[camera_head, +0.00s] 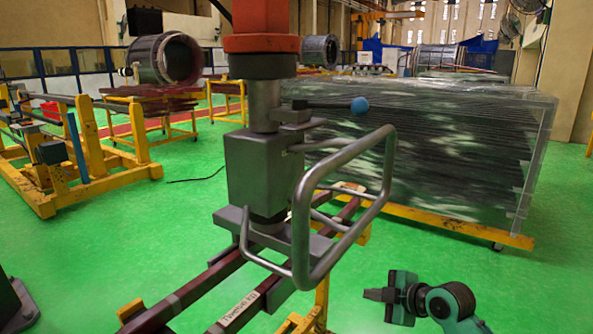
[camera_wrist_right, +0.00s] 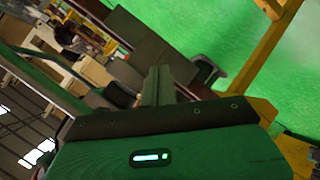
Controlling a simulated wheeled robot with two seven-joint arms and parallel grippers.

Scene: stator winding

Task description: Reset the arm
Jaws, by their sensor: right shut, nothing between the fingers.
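My right gripper (camera_head: 372,294) is at the lower right of the head view, on my teal and dark arm. It points left, and its fingers are together with nothing between them. The fingers also show, pressed together, in the right wrist view (camera_wrist_right: 158,86). The gripper appears apart from the grey lifting tool (camera_head: 262,165) and its bent tube handle (camera_head: 300,215), which hang to its upper left. My left gripper is not in view.
The lifting tool hangs below an orange-red housing (camera_head: 260,42), over long brown bars (camera_head: 225,275). A wrapped stack (camera_head: 440,150) on a yellow cart stands behind. Yellow frames (camera_head: 90,150) stand left. Green floor (camera_head: 530,290) is clear around the right gripper.

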